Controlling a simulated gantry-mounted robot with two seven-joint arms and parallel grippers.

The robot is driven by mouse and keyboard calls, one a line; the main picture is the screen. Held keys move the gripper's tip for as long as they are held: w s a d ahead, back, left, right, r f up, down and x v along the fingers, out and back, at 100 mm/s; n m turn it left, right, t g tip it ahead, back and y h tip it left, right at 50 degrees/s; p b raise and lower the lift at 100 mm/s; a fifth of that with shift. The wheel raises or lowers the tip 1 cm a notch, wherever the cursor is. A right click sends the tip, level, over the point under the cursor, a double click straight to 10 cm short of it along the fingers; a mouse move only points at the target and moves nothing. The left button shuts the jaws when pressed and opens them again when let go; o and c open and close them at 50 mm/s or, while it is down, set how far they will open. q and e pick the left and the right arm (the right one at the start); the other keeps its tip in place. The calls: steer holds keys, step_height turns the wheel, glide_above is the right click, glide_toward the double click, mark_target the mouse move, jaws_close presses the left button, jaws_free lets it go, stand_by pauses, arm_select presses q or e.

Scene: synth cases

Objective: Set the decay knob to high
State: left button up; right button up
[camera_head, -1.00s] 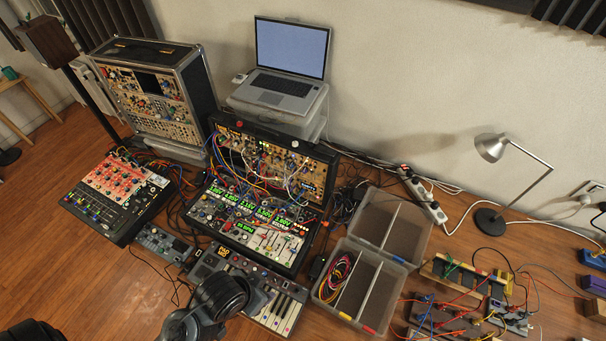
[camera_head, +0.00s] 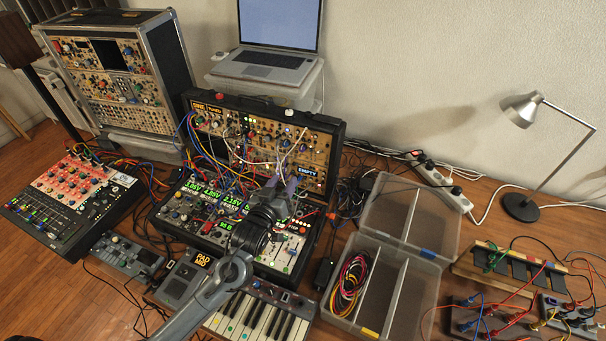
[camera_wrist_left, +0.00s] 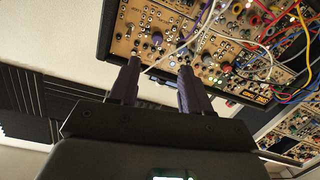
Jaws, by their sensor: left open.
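The open synth case (camera_head: 335,160) has a tan upper panel of knobs, jacks and patch cables. It stands below the laptop in the head view. Its labels are too small to read, so I cannot tell which knob is decay. My left gripper (camera_head: 281,183) is open and empty, with its two dark purple fingers pointing up at the right part of this panel. In the left wrist view the fingers (camera_wrist_left: 160,68) are apart in front of the tan panel (camera_wrist_left: 135,35). My right gripper is not in view.
Patch cables (camera_head: 225,155) hang over the panel's left and middle. The laptop (camera_head: 275,45) stands behind. A keyboard (camera_head: 260,318) lies in front, a clear divided box (camera_head: 385,285) to the right. A red-faced mixer (camera_head: 75,195) and a taller synth case (camera_head: 120,80) are at left.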

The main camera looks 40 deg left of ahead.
mark_target(302, 150)
arm_select(q)
steer(key=shift+t, duration=0.6)
steer(key=b+x, duration=0.3)
steer(key=x, duration=0.3)
steer(key=b+x, duration=0.2)
steer(key=x, duration=0.4)
steer(key=shift+w+a+f+b, duration=0.1)
steer(key=shift+f+b, duration=0.15)
steer(key=shift+b, duration=0.15)
steer(key=shift+x, duration=0.85)
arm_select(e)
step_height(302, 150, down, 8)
arm_select(q)
steer(key=shift+c, duration=0.5)
jaws_close()
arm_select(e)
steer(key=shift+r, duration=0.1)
